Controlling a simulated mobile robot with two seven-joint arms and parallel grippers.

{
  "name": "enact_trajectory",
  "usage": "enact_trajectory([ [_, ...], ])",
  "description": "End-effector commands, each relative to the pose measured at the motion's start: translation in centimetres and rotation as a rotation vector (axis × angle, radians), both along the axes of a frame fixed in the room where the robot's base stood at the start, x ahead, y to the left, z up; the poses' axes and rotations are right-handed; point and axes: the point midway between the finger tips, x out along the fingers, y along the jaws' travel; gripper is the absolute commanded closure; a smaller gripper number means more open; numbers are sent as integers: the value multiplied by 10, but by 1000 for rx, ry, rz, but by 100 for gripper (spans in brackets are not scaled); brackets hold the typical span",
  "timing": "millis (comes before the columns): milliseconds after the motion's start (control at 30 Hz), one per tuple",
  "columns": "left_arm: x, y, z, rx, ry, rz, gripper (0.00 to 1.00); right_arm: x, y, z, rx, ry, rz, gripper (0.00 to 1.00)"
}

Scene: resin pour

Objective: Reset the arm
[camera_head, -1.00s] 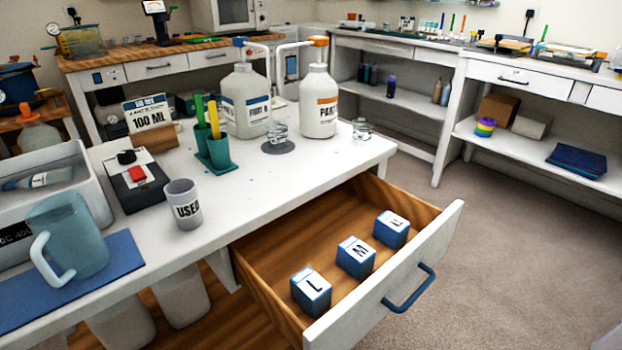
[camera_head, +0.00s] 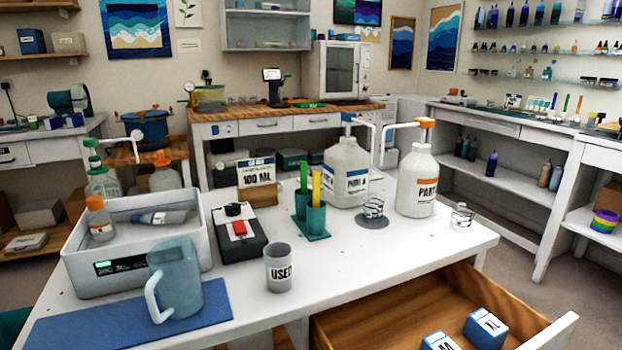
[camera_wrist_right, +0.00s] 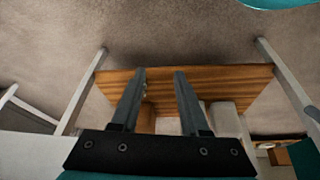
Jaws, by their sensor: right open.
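My right gripper (camera_wrist_right: 159,100) is open and empty in the right wrist view, with its two dark fingers apart. A wooden shelf board (camera_wrist_right: 225,82) and carpet (camera_wrist_right: 190,40) show beyond the fingers. Neither gripper shows in the head view. In that view, the white table (camera_head: 350,262) carries a blue-grey pitcher (camera_head: 180,280) on a blue mat (camera_head: 90,328), a grey USED cup (camera_head: 280,268) and two pump bottles, PART A (camera_head: 346,175) and PART B (camera_head: 415,185). The wooden drawer (camera_head: 400,310) stands open with blue boxes (camera_head: 485,328) inside, partly cut off by the frame.
Green and yellow sticks stand in teal cups (camera_head: 315,220). The open drawer juts out at the front right. Carpet (camera_head: 545,290) is clear at the right.

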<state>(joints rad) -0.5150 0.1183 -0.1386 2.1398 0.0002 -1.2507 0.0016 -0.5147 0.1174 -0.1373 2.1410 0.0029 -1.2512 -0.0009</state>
Motion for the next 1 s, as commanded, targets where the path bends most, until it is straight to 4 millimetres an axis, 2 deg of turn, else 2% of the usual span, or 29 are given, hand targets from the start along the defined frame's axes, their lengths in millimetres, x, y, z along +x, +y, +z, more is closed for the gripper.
enact_trajectory([
  [233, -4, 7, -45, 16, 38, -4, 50, -4, -7, -45, -17, 39, 3, 55],
  [467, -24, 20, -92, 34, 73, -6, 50, -24, -20, -93, -36, 73, 5, 55],
  [700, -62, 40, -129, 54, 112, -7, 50, -62, -40, -130, -56, 112, 7, 55],
  [1000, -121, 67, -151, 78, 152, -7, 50, -122, -67, -151, -80, 154, 6, 55],
])
